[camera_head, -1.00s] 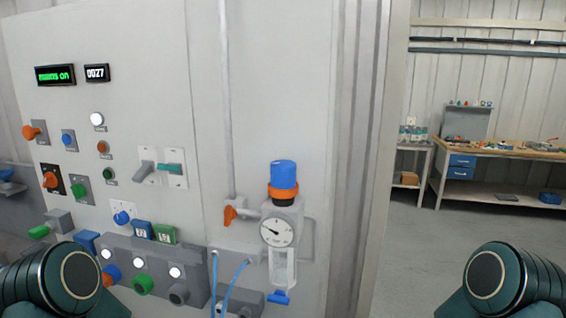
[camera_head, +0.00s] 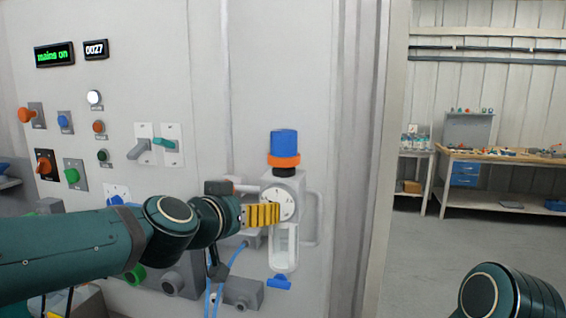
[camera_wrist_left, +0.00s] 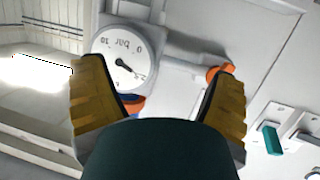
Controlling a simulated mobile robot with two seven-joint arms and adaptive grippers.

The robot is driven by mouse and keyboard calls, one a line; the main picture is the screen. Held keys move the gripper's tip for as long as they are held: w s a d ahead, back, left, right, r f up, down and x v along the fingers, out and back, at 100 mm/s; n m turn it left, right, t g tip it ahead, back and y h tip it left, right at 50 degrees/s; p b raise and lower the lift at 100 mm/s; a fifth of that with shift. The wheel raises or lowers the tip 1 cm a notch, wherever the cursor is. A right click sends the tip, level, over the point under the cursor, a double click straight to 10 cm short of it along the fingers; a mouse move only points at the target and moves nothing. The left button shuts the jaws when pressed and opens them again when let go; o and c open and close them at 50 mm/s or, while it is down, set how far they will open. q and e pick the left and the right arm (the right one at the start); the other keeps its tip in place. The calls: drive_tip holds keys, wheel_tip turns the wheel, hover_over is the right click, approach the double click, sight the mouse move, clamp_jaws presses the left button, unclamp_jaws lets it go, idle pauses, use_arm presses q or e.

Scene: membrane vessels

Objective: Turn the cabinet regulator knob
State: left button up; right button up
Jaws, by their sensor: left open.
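The regulator knob (camera_head: 284,143) is a blue cap above an orange ring (camera_head: 284,161), on top of the regulator at the cabinet's right side. The round white gauge (camera_head: 287,198) sits just below it, partly covered by my left gripper. My left gripper (camera_head: 276,213) has yellow ribbed fingers and is at gauge height, below the knob. In the left wrist view the picture is turned over: the gripper (camera_wrist_left: 157,72) is open with the gauge (camera_wrist_left: 120,60) between its fingers. The orange ring (camera_wrist_left: 131,101) shows there, mostly hidden behind my wrist. My right gripper is out of view.
An orange valve handle (camera_wrist_left: 229,70) on a pipe is close beside one finger. A clear bowl (camera_head: 284,247) with a blue drain hangs below the gauge. Switches and buttons (camera_head: 72,173) cover the panel at left. A workbench (camera_head: 500,156) stands far right, with open floor before it.

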sight(277, 141)
use_arm(q)
drive_tip(key=s+r+m+t+h+b, duration=0.2)
drive_tip(key=s+r, duration=0.4)
drive_tip(key=r, duration=0.6)
drive_tip(key=x, duration=1.4)
drive_tip(key=shift+r+p, duration=0.1)
drive_tip(key=shift+p, duration=0.2)
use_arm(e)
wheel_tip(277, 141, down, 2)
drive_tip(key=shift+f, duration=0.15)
